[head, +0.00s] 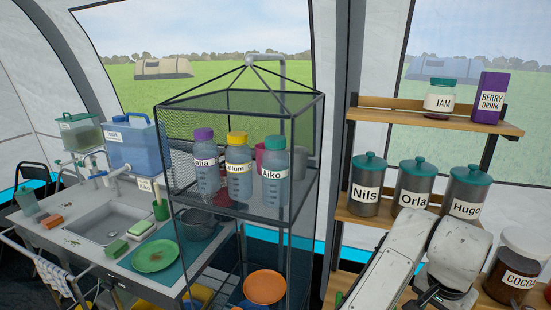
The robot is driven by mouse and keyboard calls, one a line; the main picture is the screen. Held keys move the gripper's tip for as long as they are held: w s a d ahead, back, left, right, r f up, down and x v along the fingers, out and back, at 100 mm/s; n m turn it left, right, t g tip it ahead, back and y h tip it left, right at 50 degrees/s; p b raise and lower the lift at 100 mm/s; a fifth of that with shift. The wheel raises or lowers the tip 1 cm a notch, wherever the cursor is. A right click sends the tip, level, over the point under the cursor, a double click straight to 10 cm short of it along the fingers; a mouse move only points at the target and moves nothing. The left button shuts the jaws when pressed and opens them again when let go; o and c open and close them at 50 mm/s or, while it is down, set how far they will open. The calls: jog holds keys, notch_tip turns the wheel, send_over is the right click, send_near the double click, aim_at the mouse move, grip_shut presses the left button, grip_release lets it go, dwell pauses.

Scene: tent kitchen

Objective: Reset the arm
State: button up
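My arm (388,262) rises from the lower edge of the head view, in front of the wooden shelf unit at the right. It is folded, with a pale, scuffed link leaning up to the right and a second pale part beside it. Dark parts that look like my gripper (438,293) show below that second part, low in the picture. The fingertips are not clear, so I cannot tell whether it is open or shut, or whether it holds anything.
Canisters labelled Nils (368,184), Orla (413,188) and Hugo (465,191) stand behind my arm. A cocoa jar (513,278) is close on its right. A mesh hanging rack (238,207) with bottles stands left, beside a sink (108,222).

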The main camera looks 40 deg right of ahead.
jog(key=w+d+r+n+t+h, duration=0.1)
jog(key=w+r+n+t+h, duration=0.2)
jog(key=w+n, duration=0.5)
jog(key=w+a+f+n+t+y, duration=0.25)
jog(key=a+f+n, duration=0.65)
jog(key=a, duration=0.5)
jog(key=s+a+f+n+y, duration=0.1)
jog(key=s+a+f+y, duration=0.1)
jog(key=a+f, duration=0.3)
jog(key=s+a+f+n+y, duration=0.1)
jog(key=a+f+y, duration=0.15)
jog(key=a, duration=0.45)
jog(key=s+d+f+m+g+h+b, duration=0.1)
jog(key=s+f+g+b, duration=0.2)
jog(key=s+f, duration=0.5)
jog(key=shift+s+d+f+g, duration=0.25)
jog(key=shift+s+d+g, duration=0.1)
jog(key=shift+s+g, duration=0.6)
jog(key=shift+s, duration=0.1)
